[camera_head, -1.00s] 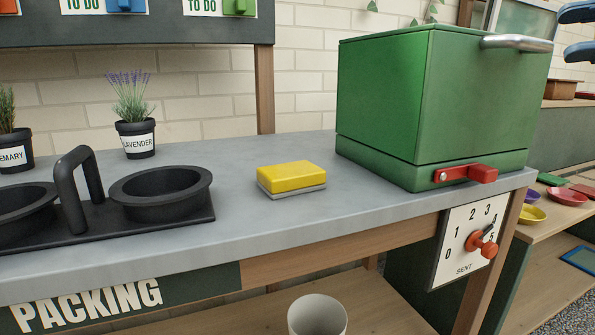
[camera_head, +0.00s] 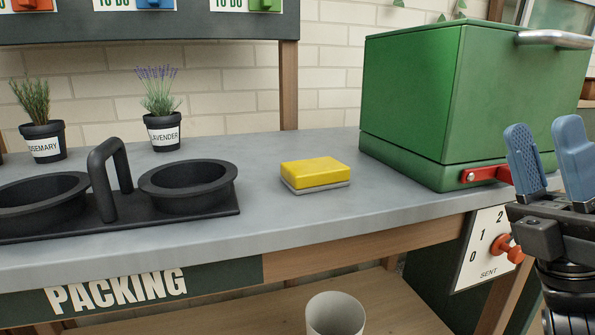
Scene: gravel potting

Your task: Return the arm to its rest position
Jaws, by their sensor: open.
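My gripper (camera_head: 552,150) is at the right edge of the head view, with its two blue fingers pointing up. The fingers are apart and nothing is between them. It stands in front of the right side of the green box (camera_head: 412,100) and hides part of the box's red latch (camera_head: 485,174) and of the white dial plate (camera_head: 480,250). Part of my arm below the gripper is cut off by the picture's edge.
A grey bench (camera_head: 290,225) carries a black two-ring holder (camera_head: 110,200), a yellow sponge-like block (camera_head: 318,174), a lavender pot (camera_head: 162,130) and a rosemary pot (camera_head: 43,140). A pale bin (camera_head: 335,315) stands below.

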